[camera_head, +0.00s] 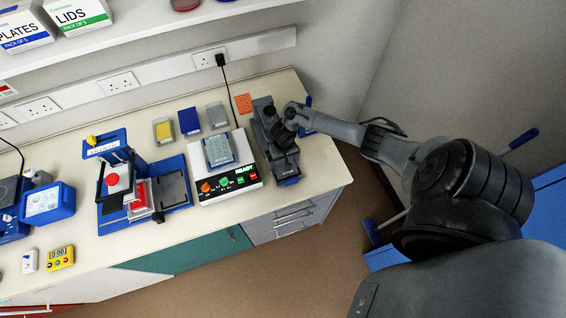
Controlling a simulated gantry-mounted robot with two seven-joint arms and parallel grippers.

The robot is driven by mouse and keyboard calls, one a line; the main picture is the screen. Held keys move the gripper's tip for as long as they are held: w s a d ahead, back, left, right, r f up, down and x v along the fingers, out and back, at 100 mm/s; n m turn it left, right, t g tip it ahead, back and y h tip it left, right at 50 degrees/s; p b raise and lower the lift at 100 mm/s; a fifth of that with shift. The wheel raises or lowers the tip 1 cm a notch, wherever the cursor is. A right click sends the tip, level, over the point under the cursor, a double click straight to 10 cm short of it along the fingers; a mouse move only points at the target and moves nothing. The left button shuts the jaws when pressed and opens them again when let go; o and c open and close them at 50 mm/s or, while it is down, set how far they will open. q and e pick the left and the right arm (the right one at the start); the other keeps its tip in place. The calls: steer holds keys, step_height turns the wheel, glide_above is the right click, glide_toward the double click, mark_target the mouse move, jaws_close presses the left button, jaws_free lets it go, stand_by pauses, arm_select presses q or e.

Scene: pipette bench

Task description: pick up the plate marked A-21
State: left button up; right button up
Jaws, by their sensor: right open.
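No marking A-21 is legible in the head view, so I cannot tell which plate bears it. A grey-blue plate (219,150) sits on the white and black device with a READY display (228,172). Behind it stand a yellow-topped plate or box (163,130), a blue one (189,121), a grey one (216,115) and an orange rack-like piece (243,103). My right gripper (277,134) is open, over a dark grey device (284,166) at the bench's right end. Its fingers are dark against that device, and contact cannot be told. My left gripper is out of view.
A blue ice-filled box (47,203) and a yellow timer (61,258) are further left. A black cable (228,85) hangs at the back wall. The bench front (180,240) is clear.

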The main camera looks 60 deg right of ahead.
steer(key=shift+f, duration=0.15)
steer(key=c, duration=0.7)
steer(key=shift+c, duration=0.3)
steer(key=shift+r, duration=0.5)
step_height(320, 180, up, 4)
steer(key=shift+f+p, duration=0.2)
steer(key=shift+p, duration=0.35)
steer(key=s+a+r+p, duration=0.2)
steer(key=s+r, duration=0.4)
steer(key=s, duration=0.5)
steer(key=shift+s+a+r, duration=0.15)
steer(key=shift+a+r, duration=0.05)
steer(key=shift+a, duration=0.3)
